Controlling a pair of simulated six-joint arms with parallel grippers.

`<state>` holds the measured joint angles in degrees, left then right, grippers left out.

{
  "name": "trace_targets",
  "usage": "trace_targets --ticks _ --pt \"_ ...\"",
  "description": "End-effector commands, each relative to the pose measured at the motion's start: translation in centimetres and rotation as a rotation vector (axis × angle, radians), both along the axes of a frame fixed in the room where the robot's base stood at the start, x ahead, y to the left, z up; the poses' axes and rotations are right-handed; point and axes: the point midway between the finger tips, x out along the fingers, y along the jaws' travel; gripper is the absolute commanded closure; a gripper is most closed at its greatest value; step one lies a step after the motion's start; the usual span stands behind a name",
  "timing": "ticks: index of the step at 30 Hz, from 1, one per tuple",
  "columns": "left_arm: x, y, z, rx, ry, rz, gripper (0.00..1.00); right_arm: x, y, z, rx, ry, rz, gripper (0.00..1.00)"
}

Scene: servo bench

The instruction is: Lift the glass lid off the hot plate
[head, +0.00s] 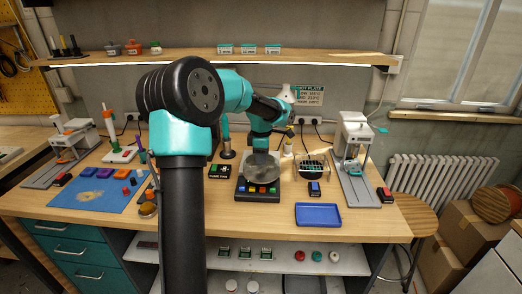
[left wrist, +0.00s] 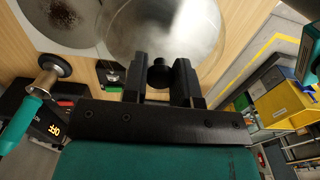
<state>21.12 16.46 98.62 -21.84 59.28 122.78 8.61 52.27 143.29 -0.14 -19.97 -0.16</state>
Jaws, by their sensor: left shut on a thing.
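My left gripper (left wrist: 160,76) is shut on the black knob (left wrist: 160,70) of the glass lid (left wrist: 180,30), with one finger on each side of the knob. The lid is round and see-through with a pale rim. In the left wrist view, a round dark-speckled plate in a pale housing (left wrist: 98,45) lies left of the lid, and wood shows around the lid. In the head view the lid (head: 262,172) hangs below my left gripper (head: 260,149), in line with a dark box with coloured buttons (head: 257,189). The gap beneath the lid is hard to judge. My right gripper is not seen.
A blue tray (head: 318,215) lies right of the button box. A black rack (head: 313,168) and a grey press-like stand (head: 354,160) stand further right. A blue mat (head: 95,193) with small blocks lies left. My left arm hides part of the bench.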

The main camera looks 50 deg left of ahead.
Motion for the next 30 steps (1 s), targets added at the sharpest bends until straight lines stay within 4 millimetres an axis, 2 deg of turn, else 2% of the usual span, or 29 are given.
trace_targets --ticks 7,25,30 --pt "-1.2 -1.4 0.1 -0.001 0.001 0.000 1.00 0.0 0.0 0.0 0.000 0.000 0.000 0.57" --pt "-1.4 -1.5 0.1 0.001 0.001 -0.001 1.00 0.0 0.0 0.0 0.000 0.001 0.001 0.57" --pt "-3.5 -1.9 -0.1 0.003 0.001 -0.006 1.00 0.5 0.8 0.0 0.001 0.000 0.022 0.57"
